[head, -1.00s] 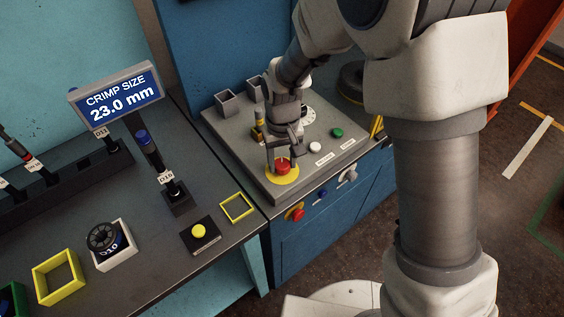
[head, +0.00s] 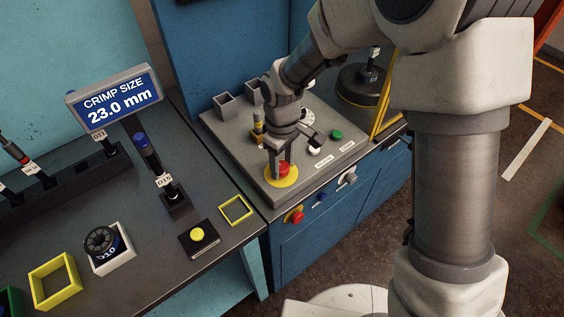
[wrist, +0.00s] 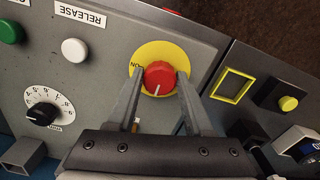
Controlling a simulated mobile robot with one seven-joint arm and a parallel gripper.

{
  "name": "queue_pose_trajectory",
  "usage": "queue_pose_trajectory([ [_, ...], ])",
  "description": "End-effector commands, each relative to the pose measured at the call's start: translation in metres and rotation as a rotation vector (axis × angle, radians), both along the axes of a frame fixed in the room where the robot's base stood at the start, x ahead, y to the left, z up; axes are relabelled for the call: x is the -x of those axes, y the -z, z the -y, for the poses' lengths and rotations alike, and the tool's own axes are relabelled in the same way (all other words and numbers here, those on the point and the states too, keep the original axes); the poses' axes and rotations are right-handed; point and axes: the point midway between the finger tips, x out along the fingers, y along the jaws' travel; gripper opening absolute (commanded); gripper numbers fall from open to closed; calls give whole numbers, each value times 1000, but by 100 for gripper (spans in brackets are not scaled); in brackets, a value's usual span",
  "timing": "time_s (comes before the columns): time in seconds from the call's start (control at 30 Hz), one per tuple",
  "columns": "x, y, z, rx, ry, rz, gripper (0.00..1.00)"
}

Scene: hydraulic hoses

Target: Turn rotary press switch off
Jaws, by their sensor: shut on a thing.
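The rotary press switch is a red round knob (head: 284,169) on a yellow disc (head: 282,181) at the front corner of the grey control panel (head: 246,160). In the wrist view the red knob (wrist: 159,78) has a white pointer line, and the yellow disc (wrist: 150,50) carries an ON label at its left. My gripper (head: 283,165) points down at the switch. In the wrist view my gripper (wrist: 159,80) has one finger on each side of the knob, shut on it. The fingers hide part of the disc.
A white button (head: 315,149), a green button (head: 337,134) and a dial (wrist: 43,112) sit on the same panel. Square grey holders (head: 225,105) stand at its back. The workbench at left holds a crimp size display (head: 118,98) and a yellow button (head: 197,235).

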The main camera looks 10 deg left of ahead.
Motion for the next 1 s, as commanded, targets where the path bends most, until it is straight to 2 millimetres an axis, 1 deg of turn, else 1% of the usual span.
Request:
queue_pose_trajectory([
  [0.43, 0, 0, 0, 0, -12, 1, 0],
  [0.47, 0, 0, 0, 0, -11, 1, 55],
  [0.6, 0, 0, 0, 0, -10, 1, 80],
  [0.63, 0, 0, 0, 0, -10, 1, 81],
  [0.87, 0, 0, 0, 0, -9, 0, 81],
  [1.0, -1, -7, 0, -1, -9, 3, 81],
])
